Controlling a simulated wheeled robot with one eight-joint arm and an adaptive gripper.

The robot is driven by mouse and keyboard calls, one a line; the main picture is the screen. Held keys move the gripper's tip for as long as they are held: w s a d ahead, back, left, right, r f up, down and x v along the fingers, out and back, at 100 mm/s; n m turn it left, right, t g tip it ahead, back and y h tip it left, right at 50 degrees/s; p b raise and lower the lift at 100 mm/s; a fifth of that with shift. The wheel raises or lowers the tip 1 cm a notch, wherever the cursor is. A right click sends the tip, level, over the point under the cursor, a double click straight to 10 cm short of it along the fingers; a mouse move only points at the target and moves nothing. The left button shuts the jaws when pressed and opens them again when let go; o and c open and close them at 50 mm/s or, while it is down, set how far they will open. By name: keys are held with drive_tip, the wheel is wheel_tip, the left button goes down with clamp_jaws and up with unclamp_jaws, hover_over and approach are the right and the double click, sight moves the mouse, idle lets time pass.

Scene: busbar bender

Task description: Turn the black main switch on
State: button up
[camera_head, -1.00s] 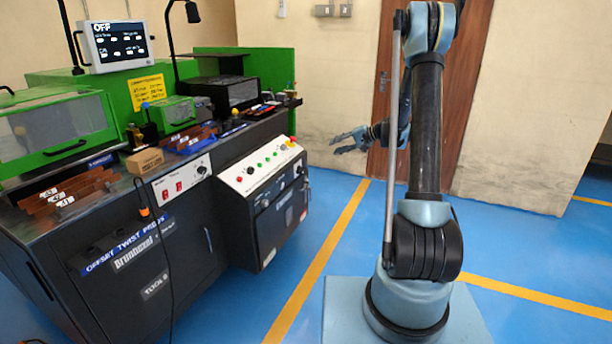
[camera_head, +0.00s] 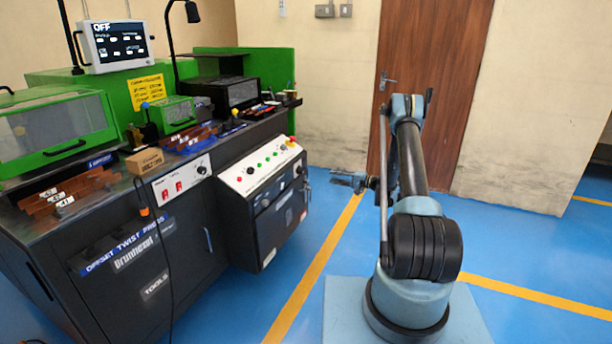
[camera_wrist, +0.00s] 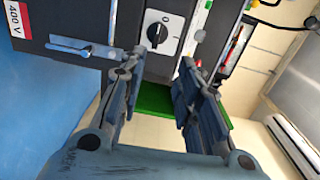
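The black main switch (camera_wrist: 157,32) is a round rotary knob on a pale plate with 0 and 1 marks, on the dark front of the machine's control box. In the head view it looks like the small dark knob (camera_head: 298,170) at the box's upper right. My gripper (camera_wrist: 162,66) is open and empty, with its two fingers spread just below the switch in the wrist view. I see no contact with the knob. In the head view my gripper (camera_head: 343,180) is right of the box, apart from it. The display (camera_head: 115,45) reads OFF.
A silver handle (camera_wrist: 84,48) and a red-and-white 400 V label (camera_wrist: 20,18) lie left of the switch in the wrist view. A sloped panel (camera_head: 262,167) with several buttons tops the control box. Blue floor is clear between the machine and my base.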

drive_tip(key=f, duration=0.1)
approach(304, 171)
drive_tip(key=x, duration=0.9)
drive_tip(key=shift+w+a+f, duration=0.1)
drive_tip(key=shift+w+f, duration=0.05)
drive_tip(key=shift+c, duration=0.6)
clamp_jaws()
